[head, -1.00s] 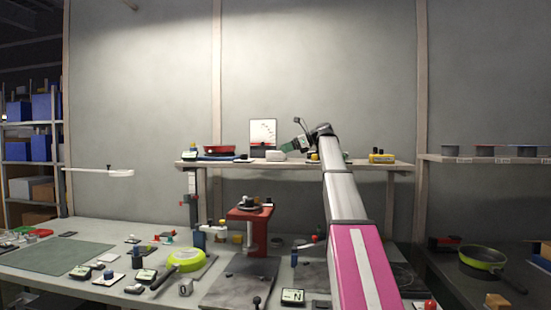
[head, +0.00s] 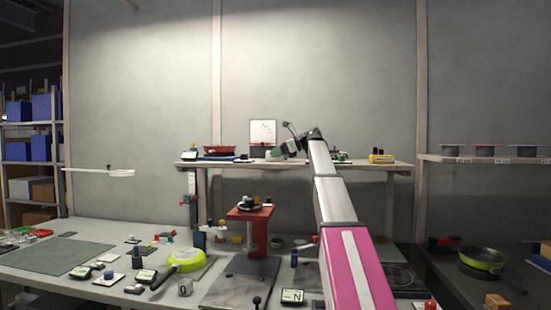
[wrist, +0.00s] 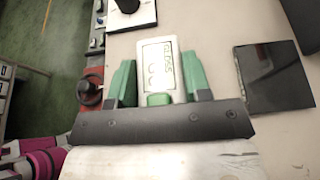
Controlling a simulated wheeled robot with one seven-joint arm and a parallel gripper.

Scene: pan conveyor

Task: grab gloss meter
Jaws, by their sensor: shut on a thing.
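The gloss meter is a small white box with a pale display reading "GLOSS" (wrist: 158,62) in the wrist view. My gripper (wrist: 160,74) has its two green fingers on either side of it and is shut on it. In the head view my gripper (head: 281,151) is at the upper shelf, at the end of my outstretched arm. The gloss meter is mostly hidden there by the gripper and the things around it.
The upper shelf (head: 340,165) also holds a red pan (head: 219,150), an upright panel (head: 263,131) just behind my gripper, and a yellow box (head: 381,157) to the right. A dark square plate (wrist: 273,76) lies right of the gripper in the wrist view. The bench below is cluttered.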

